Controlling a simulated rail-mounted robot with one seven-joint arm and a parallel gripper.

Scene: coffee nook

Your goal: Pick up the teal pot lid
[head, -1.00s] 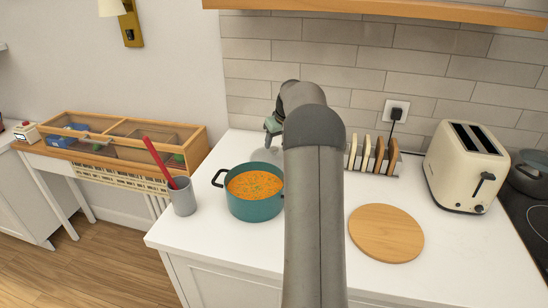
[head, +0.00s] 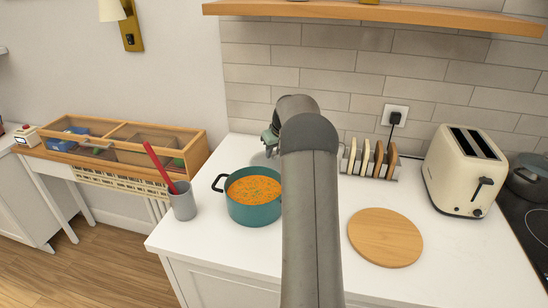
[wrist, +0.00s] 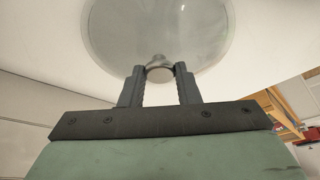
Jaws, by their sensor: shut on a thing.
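The lid (wrist: 160,28) is a round, see-through grey disc with a small knob (wrist: 160,72), filling the top of the wrist view. My gripper (wrist: 160,88) is shut on the knob, with one finger on each side of it. In the head view my gripper (head: 270,138) shows behind the pot, partly hidden by my arm, and the lid is mostly hidden there. I cannot tell whether the lid touches the counter. The teal pot (head: 254,213) stands uncovered on the counter, full of orange soup (head: 253,190).
A grey cup (head: 183,205) with a red utensil stands left of the pot. A round wooden board (head: 385,237), a toast rack (head: 370,165) and a cream toaster (head: 465,170) are to the right. A wooden shelf (head: 380,14) hangs above.

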